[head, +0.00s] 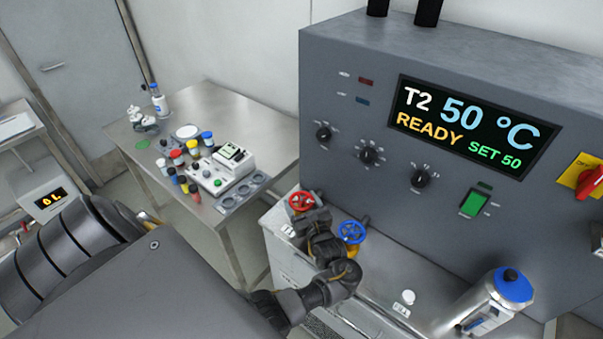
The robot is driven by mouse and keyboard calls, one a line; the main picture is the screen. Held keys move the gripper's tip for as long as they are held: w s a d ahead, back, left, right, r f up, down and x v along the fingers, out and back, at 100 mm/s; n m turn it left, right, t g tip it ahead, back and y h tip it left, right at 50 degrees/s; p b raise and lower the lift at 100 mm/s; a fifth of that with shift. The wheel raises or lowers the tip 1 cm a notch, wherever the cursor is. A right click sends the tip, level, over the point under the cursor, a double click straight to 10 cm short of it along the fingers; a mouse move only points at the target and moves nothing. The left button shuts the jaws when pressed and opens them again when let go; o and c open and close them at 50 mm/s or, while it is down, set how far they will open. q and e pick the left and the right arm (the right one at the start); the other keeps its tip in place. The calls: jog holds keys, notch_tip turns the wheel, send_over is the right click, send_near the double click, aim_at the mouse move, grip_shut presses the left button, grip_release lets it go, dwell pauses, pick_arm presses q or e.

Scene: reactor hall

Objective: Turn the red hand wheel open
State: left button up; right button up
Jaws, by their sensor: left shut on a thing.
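The red hand wheel (301,201) is on the ledge at the left foot of the grey control cabinet. My left gripper (314,218) reaches up to it from below and is shut on it at its near right side. The dark gripper body hides the wheel's lower part and stem. A blue hand wheel (351,231) sits just to the right, close beside the gripper. My right gripper does not show.
The cabinet (340,90) rises close behind, its display reading T2 50 °C, READY, SET 50. A metal vessel with a blue lid (512,284) stands at right. A steel table (235,110) with several bottles and a white instrument (222,173) stands left.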

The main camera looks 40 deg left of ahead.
pick_arm(q)
jog(key=o, duration=1)
jog(key=shift+a, duration=0.1)
jog(key=shift+t, duration=0.3)
